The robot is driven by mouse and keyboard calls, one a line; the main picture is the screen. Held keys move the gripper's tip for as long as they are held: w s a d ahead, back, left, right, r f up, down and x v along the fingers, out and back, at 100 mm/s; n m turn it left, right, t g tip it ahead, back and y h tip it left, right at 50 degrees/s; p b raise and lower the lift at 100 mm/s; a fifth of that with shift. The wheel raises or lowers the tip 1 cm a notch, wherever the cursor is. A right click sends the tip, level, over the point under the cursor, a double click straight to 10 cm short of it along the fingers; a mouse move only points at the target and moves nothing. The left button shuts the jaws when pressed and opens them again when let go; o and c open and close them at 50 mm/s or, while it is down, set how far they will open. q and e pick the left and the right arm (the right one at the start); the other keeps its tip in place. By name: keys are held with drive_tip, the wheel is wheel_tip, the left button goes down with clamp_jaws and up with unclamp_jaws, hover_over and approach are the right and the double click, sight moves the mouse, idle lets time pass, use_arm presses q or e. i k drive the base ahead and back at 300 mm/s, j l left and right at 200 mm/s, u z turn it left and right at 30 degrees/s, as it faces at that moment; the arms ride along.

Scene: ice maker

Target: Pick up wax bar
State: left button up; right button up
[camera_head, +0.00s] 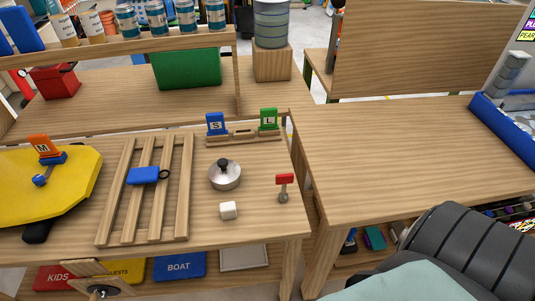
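A small white block (228,210), which looks like the wax bar, sits on the wooden table near its front right. It lies just in front of a round metal lidded pot (225,178) with a black knob and is apart from it. Nothing holds the block. Neither my left nor my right gripper shows in this view.
A slatted wooden rack (126,205) with a blue item (143,176) stands left of the block. A red-topped metal piece (284,182) stands to its right. S (216,123) and L (268,118) markers stand behind. The right table (400,150) is mostly bare.

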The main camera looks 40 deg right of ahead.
sight(228, 210)
drive_tip(key=z, duration=0.7)
drive_tip(key=u, duration=1)
drive_tip(key=z, duration=1.05)
